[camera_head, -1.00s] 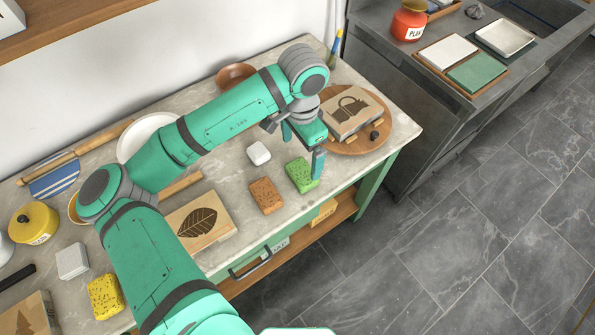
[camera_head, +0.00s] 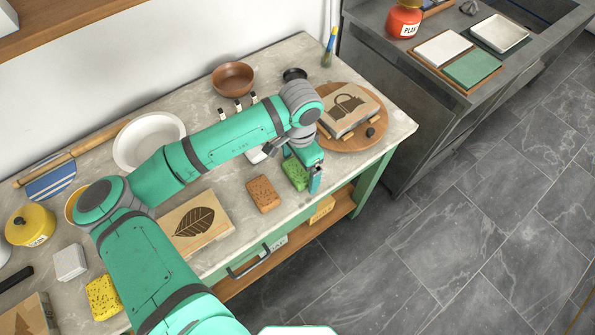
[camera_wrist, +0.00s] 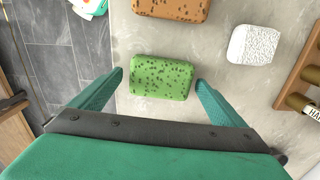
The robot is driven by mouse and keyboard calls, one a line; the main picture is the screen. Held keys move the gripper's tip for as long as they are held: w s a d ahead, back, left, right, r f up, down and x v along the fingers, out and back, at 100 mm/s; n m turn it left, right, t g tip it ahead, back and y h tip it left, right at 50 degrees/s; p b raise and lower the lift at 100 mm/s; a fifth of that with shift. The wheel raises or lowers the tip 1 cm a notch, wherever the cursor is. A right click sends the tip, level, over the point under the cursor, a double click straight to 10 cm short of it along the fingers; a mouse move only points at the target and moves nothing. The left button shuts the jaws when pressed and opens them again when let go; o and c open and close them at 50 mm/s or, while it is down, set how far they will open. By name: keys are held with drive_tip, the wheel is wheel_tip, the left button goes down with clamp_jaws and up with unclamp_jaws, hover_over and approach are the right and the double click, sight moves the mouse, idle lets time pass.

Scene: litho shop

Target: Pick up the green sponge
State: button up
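The green sponge (camera_head: 296,173), speckled with dark pores, lies flat on the stone-topped table (camera_head: 225,178) near its front edge. In the wrist view the sponge (camera_wrist: 162,77) sits between my two spread fingers, with bare tabletop showing on both sides of it. My gripper (camera_wrist: 160,88) is open, pointing down and empty. In the head view my gripper (camera_head: 301,181) is over the sponge, and a finger hides part of it. I cannot tell how far the fingertips are above the tabletop.
An orange-brown sponge (camera_head: 263,194) lies just left of the green one. A white block (camera_wrist: 252,45) is near it in the wrist view. A round wooden board (camera_head: 360,138) with a printing block (camera_head: 347,110) stands to the right. The table's front edge is close.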

sight(300, 169)
drive_tip(key=c, duration=0.9)
drive_tip(key=shift+c, duration=0.2)
drive_tip(key=shift+r, duration=0.1)
drive_tip(key=shift+r, duration=0.45)
wheel_tip(300, 169, up, 2)
drive_tip(key=shift+d+r, duration=0.1)
drive_tip(key=shift+r, duration=0.15)
drive_tip(key=s+r, duration=0.4)
drive_tip(key=r, duration=0.1)
drive_tip(key=shift+s+r, duration=0.1)
drive_tip(key=shift+s, duration=0.25)
drive_tip(key=s+r, duration=0.4)
drive_tip(key=s, duration=0.5)
drive_tip(key=shift+s+a+r, duration=0.15)
drive_tip(key=shift+a, duration=0.05)
drive_tip(key=shift+o, duration=0.5)
